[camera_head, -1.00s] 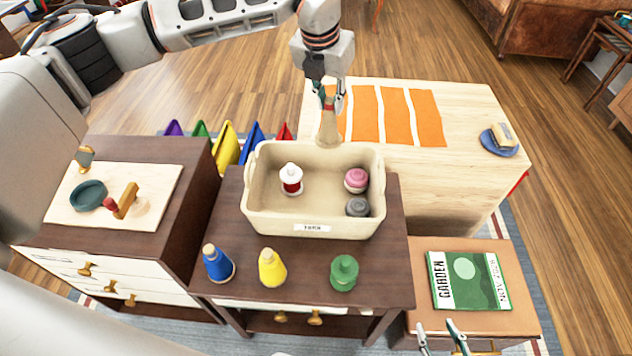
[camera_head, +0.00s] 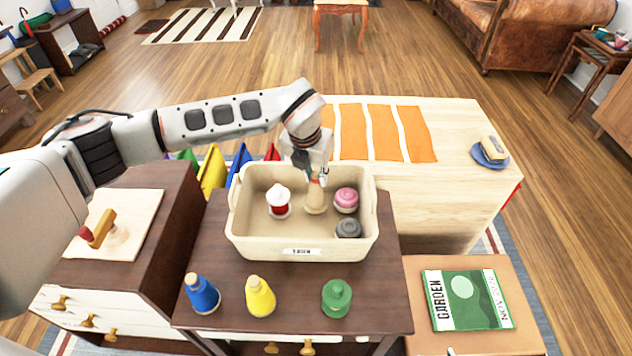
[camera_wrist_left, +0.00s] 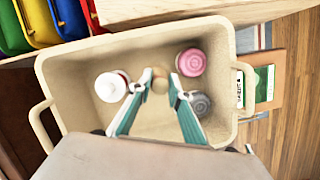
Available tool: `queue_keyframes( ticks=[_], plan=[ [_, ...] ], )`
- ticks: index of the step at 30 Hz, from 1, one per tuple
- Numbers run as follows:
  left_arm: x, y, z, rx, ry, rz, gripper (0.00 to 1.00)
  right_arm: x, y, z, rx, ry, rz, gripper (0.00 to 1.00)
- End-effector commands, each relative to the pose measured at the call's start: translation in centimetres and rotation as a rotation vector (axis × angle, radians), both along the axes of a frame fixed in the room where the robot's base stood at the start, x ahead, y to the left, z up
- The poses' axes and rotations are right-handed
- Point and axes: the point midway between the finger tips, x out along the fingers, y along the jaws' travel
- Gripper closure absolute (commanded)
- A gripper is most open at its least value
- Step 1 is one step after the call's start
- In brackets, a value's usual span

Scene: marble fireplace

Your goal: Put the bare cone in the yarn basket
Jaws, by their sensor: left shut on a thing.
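The bare tan cone (camera_head: 315,201) stands roughly upright inside the beige yarn basket (camera_head: 302,241), between the red-and-white yarn cone (camera_head: 278,202) and the pink one (camera_head: 346,199). My left gripper (camera_head: 318,178) reaches down into the basket from behind and is shut on the cone's top. In the left wrist view the cone (camera_wrist_left: 160,81) shows between the fingertips, over the basket floor. Whether its base touches the floor is hard to tell. Only a sliver at the bottom edge of the head view may be my right gripper.
A grey yarn cone (camera_head: 348,228) is also in the basket. Blue (camera_head: 201,294), yellow (camera_head: 260,296) and green (camera_head: 337,298) cones stand along the dark table's front. A garden magazine (camera_head: 465,299) lies at right. Orange strips (camera_head: 385,133) lie on the wooden top behind.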

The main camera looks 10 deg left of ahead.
Motion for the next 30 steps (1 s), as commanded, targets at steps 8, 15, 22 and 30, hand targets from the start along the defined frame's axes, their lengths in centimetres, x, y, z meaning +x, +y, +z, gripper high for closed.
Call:
queue_keyframes(
  ticks=[8,15,22,30],
  plan=[
    [0.0,0.0,-2.7,0.001,0.002,-0.001,1.00,0.6,0.3,0.6,0.006,-0.017,0.002,0.60],
    [0.0,0.0,-2.8,0.001,0.002,-0.001,1.00,1.0,0.3,0.8,0.007,-0.024,0.002,0.60],
    [0.0,0.0,-2.8,0.001,0.002,-0.001,0.65,0.8,0.3,0.5,0.006,-0.019,0.003,0.60],
    [-0.1,0.0,-2.4,0.001,0.001,0.000,0.65,0.2,0.3,0.2,0.005,-0.007,0.005,0.60]
  ],
)
